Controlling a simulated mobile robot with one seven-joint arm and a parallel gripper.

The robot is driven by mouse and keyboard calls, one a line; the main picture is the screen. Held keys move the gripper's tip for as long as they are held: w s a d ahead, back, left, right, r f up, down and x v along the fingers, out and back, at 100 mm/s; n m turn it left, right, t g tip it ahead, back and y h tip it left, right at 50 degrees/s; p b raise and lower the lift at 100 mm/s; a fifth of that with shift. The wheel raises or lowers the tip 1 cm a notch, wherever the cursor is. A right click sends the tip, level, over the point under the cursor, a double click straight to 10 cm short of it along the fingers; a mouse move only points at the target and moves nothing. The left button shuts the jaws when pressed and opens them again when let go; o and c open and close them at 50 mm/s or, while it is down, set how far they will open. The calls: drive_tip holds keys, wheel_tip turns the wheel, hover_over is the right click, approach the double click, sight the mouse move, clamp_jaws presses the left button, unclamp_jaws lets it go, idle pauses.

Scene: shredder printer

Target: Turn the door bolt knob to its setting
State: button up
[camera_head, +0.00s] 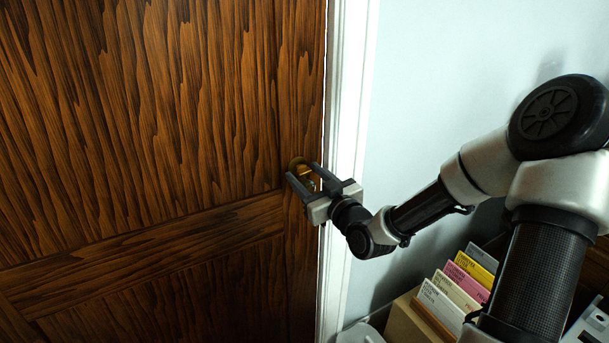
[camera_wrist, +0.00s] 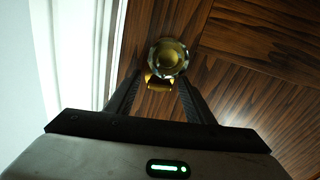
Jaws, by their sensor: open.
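The door (camera_head: 150,120) is dark wood-grain and fills the left of the head view. A brass door bolt knob (camera_head: 297,164) sits near its right edge, partly hidden behind my gripper. In the wrist view the round, shiny knob (camera_wrist: 167,58) shows at the top middle, with a small gold piece (camera_wrist: 159,84) just below it. My gripper (camera_head: 302,175) is open, its two dark fingers pointing at the door by the knob. In the wrist view the fingers (camera_wrist: 158,88) reach up on either side toward the knob. I cannot tell whether they touch it.
The white door frame (camera_head: 350,120) runs upright just right of the knob, with a pale wall (camera_head: 450,60) beyond. A box (camera_head: 409,318) of colored folders (camera_head: 468,276) stands at the lower right below my arm. The door face left of the knob is clear.

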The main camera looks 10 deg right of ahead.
drive_tip(key=shift+w+a, duration=0.2)
drive_tip(key=shift+w, duration=0.35)
drive_tip(key=c, duration=1)
drive_tip(key=shift+m, duration=0.8)
drive_tip(key=shift+c, duration=0.2)
drive_tip(key=o, duration=1)
drive_tip(key=shift+o, duration=0.2)
drive_tip(key=shift+s, duration=0.1)
